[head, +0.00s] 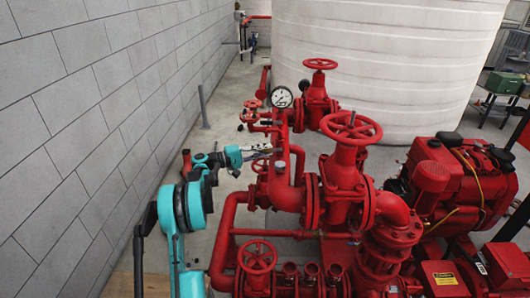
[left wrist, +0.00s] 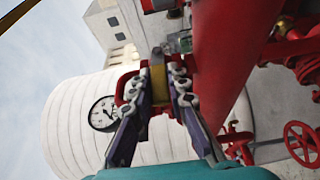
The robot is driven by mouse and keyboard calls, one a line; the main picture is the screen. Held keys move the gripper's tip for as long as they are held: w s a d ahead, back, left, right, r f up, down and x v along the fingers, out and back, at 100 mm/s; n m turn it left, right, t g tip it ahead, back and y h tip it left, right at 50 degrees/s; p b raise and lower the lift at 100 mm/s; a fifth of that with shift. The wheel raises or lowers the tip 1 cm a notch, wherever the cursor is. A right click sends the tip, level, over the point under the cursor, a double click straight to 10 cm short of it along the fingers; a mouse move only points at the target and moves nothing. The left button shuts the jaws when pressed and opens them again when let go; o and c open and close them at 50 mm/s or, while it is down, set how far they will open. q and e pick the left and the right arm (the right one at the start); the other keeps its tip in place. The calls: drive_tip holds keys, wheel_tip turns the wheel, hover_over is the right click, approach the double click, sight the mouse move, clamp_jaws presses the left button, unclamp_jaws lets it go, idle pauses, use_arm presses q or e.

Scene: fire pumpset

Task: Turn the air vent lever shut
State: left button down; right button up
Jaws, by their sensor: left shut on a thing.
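My left gripper (head: 262,152) reaches in from the left on the teal arm, its fingers beside the red pipework below the pressure gauge. A yellowish part (left wrist: 158,76) shows between the fingertips. In the head view the lever is too small to make out. My right gripper is not in view.
The white pressure gauge (head: 282,97) stands just above the left gripper. Red handwheels (head: 351,127) and thick pipes crowd the right side. A grey block wall (head: 90,110) runs along the left, with a strip of bare floor (head: 215,135) between. A large white tank (head: 385,60) stands behind.

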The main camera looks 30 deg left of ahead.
use_arm(q)
drive_tip(key=shift+d, duration=0.15)
drive_tip(key=c, duration=1.5)
unclamp_jaws()
drive_tip(key=shift+w, duration=0.1)
drive_tip(key=shift+o, duration=0.2)
drive_tip(key=shift+d, duration=0.1)
drive_tip(key=shift+a, duration=0.2)
drive_tip(key=v, duration=1.1)
drive_tip(key=shift+s, duration=0.35)
